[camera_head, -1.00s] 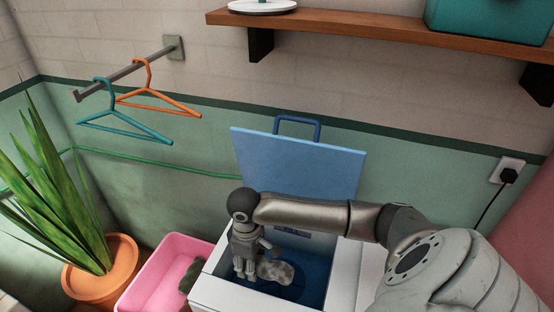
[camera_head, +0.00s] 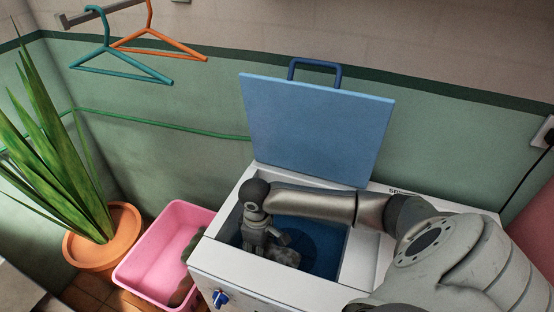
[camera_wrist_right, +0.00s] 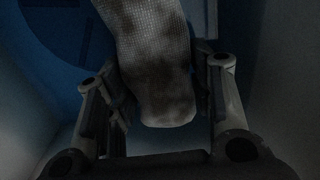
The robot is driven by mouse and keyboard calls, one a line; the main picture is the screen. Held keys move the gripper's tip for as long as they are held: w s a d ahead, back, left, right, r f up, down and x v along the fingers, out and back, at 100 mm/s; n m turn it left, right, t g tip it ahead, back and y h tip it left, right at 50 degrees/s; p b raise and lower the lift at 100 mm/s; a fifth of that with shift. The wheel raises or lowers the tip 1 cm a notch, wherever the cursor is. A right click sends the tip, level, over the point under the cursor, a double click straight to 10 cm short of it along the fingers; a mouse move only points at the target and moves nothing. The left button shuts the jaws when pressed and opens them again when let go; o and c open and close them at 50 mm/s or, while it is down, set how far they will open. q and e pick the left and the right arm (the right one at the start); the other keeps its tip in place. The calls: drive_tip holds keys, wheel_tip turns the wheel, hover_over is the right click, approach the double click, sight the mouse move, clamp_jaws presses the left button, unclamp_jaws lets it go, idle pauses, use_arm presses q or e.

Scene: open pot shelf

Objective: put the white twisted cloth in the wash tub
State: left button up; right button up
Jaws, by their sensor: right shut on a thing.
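The white twisted cloth (camera_head: 284,256) is greyish white with dark stains. My right gripper (camera_wrist_right: 157,75) is shut on it, with a finger on each side in the right wrist view, where the cloth (camera_wrist_right: 152,40) hangs out past the fingers. In the head view, my right gripper (camera_head: 268,246) reaches down into the open wash tub (camera_head: 328,252), a blue well in a white machine. The cloth is inside the tub opening. I cannot tell whether it touches the tub floor. My left gripper is not in view.
The blue lid (camera_head: 316,130) stands open behind the tub. A pink basin (camera_head: 150,262) with a dark item inside stands left of the machine. A potted plant (camera_head: 100,240) is further left. Two hangers (camera_head: 120,70) hang on the wall rail.

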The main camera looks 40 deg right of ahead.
wheel_tip(320, 180, down, 8)
drive_tip(key=shift+f+b, duration=0.15)
drive_tip(key=shift+b, duration=0.3)
drive_tip(key=o, duration=1.1)
drive_tip(key=shift+f, duration=0.1)
drive_tip(key=shift+o, duration=0.2)
wheel_tip(320, 180, up, 12)
drive_tip(key=shift+r+p, duration=0.2)
drive_tip(key=shift+p, duration=0.65)
